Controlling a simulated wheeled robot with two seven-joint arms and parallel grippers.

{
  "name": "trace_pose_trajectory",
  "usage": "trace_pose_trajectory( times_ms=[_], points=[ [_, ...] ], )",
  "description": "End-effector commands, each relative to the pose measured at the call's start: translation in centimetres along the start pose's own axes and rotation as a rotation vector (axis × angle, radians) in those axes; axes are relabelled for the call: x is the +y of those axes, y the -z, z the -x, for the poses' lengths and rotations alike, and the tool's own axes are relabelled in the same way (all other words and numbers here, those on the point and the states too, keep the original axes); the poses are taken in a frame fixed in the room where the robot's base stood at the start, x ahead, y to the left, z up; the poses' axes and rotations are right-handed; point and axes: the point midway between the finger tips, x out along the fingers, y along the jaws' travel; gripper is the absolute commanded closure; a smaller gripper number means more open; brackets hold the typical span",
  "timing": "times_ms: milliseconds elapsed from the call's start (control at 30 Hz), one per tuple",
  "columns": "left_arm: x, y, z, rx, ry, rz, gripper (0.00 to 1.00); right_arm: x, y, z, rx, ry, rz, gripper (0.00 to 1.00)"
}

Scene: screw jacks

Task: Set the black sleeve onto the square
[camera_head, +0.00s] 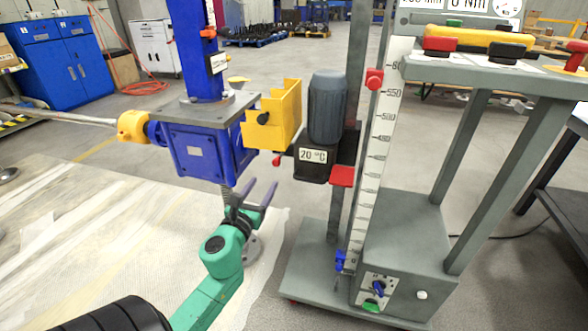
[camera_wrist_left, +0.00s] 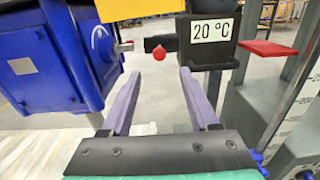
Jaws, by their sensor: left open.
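A low black piece (camera_head: 507,51) sits on the grey top plate (camera_head: 460,72) at the upper right, in front of a yellow bar. It may be the black sleeve, but I cannot tell for sure. White flat patches (camera_head: 566,71) show on the plate; I cannot tell which is the square. My left gripper (camera_head: 259,188) has purple fingers, open and empty, below the yellow box and beside the blue jack (camera_head: 205,150). In the left wrist view my left gripper (camera_wrist_left: 158,72) shows nothing between its fingers. My right gripper is not in view.
A black block (camera_head: 312,170) labelled 20 °C, with a dark grey cylinder (camera_head: 328,105) on top, stands beside the yellow box (camera_head: 272,118). A red tab (camera_head: 342,177) and graduated scale (camera_head: 383,140) are to the right.

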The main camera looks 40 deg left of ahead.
Motion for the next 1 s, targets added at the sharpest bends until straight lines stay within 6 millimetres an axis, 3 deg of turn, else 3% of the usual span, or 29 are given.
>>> trace_pose_trajectory(
  times_ms=[200, 400, 533, 767, 867, 933, 1000],
  points=[
    [0.0, -0.2, -6.1, -0.004, 0.000, 0.002, 0.39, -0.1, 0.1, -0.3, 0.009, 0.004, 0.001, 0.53],
    [0.0, 0.1, -10.5, -0.001, -0.001, 0.005, 0.39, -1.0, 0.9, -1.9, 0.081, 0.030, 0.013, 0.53],
    [0.0, 0.1, -11.7, 0.001, -0.001, 0.004, 0.39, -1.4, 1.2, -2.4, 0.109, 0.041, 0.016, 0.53],
    [0.0, 0.1, -11.9, 0.002, 0.000, 0.005, 0.39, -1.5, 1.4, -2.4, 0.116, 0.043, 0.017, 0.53],
    [0.0, 0.1, -11.8, 0.002, 0.000, 0.005, 0.70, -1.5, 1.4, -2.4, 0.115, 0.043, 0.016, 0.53],
    [0.0, 0.1, -11.8, 0.002, 0.000, 0.005, 0.96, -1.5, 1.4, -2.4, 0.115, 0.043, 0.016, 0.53],
    [0.0, 0.1, -11.8, 0.002, 0.000, 0.005, 1.00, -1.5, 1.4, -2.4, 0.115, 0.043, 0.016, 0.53]
  ],
)
